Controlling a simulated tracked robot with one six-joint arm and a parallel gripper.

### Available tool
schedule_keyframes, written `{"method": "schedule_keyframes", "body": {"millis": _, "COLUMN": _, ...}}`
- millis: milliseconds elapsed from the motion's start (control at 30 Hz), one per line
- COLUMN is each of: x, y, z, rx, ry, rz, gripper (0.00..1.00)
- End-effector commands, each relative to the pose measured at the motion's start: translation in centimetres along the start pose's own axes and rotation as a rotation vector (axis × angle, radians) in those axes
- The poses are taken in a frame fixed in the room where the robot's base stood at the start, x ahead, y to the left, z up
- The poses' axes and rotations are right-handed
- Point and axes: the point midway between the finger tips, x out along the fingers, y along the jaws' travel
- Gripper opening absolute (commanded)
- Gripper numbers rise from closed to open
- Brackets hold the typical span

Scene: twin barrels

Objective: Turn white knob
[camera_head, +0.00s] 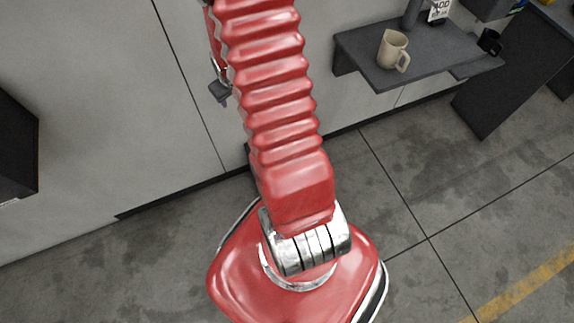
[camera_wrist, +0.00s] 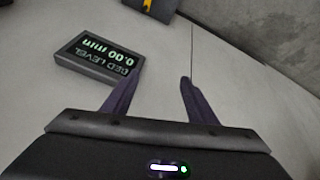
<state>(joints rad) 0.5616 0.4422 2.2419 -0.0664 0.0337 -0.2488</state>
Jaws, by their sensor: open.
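No white knob shows in either view. My gripper (camera_wrist: 157,84) is open in the wrist view, its two dark fingers apart with nothing between them. Beyond the fingers is a bare pale wall panel. In the head view my red arm fills the middle and my gripper cannot be made out there.
A dark shelf (camera_head: 372,70) on the wall carries a beige mug (camera_head: 393,50). A black mug (camera_head: 490,42) stands farther right. A dark box (camera_head: 15,150) juts in at the left edge. The concrete floor (camera_head: 420,190) at lower right is clear, with a yellow line.

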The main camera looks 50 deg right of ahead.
Motion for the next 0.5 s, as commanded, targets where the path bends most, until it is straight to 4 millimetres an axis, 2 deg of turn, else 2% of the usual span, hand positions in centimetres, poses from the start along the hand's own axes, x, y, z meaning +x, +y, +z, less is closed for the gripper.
{"method": "schedule_keyframes", "body": {"millis": 100, "x": 3.3, "y": 1.4, "z": 1.8, "rx": 0.019, "ry": -0.014, "rz": 0.005, "gripper": 0.53}}
{"method": "schedule_keyframes", "body": {"millis": 267, "x": 7.2, "y": 3.1, "z": 4.2, "rx": 0.039, "ry": -0.021, "rz": 0.007, "gripper": 0.53}}
{"method": "schedule_keyframes", "body": {"millis": 500, "x": 12.9, "y": 5.1, "z": 8.9, "rx": 0.072, "ry": -0.033, "rz": 0.01, "gripper": 0.53}}
